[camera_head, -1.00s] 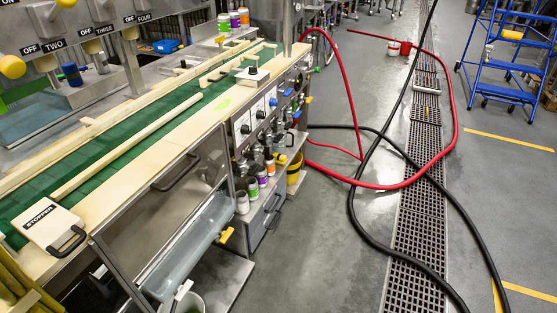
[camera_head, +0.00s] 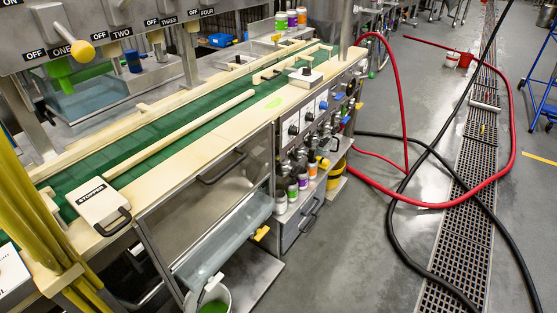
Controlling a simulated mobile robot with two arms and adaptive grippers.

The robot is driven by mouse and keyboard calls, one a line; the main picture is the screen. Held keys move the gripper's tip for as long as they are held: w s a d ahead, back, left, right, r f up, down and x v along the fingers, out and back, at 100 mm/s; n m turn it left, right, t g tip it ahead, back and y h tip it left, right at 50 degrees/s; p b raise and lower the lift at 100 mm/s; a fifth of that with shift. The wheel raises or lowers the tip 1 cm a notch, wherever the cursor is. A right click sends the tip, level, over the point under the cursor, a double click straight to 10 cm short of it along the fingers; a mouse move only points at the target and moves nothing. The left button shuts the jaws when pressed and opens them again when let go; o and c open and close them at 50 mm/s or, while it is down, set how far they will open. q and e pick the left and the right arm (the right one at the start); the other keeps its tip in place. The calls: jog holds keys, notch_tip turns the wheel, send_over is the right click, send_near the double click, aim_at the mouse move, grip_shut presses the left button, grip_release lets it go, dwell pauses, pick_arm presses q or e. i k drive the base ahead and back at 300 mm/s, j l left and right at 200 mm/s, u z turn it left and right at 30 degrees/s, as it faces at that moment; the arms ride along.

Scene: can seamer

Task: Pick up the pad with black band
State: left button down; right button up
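A white pad labelled STOPPER (camera_head: 99,202) lies on the near end of the pale conveyor edge, at the lower left of the head view. A smaller white block with a dark knob (camera_head: 305,76) sits farther along the same edge. I cannot tell for sure which of them is the pad with black band. Neither of my grippers is in view.
The machine has a green belt (camera_head: 150,139) with a pale rail along it. Yellow tubes (camera_head: 38,200) stand at the left. A steel cabinet (camera_head: 215,178) fronts the machine. A red hose (camera_head: 468,203) and black hoses (camera_head: 492,223) cross the floor; grey floor (camera_head: 340,250) is clear between cabinet and hoses.

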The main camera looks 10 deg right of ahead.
aim_at(323, 164)
jog(key=i+l+u, duration=0.2)
jog(key=l+u, duration=0.2)
jog(key=i+l+u, duration=0.1)
jog(key=l+u, duration=0.25)
jog(key=l, duration=0.3)
jog(key=l+u, duration=0.4)
jog(key=l, duration=0.15)
jog(key=i+l, duration=0.05)
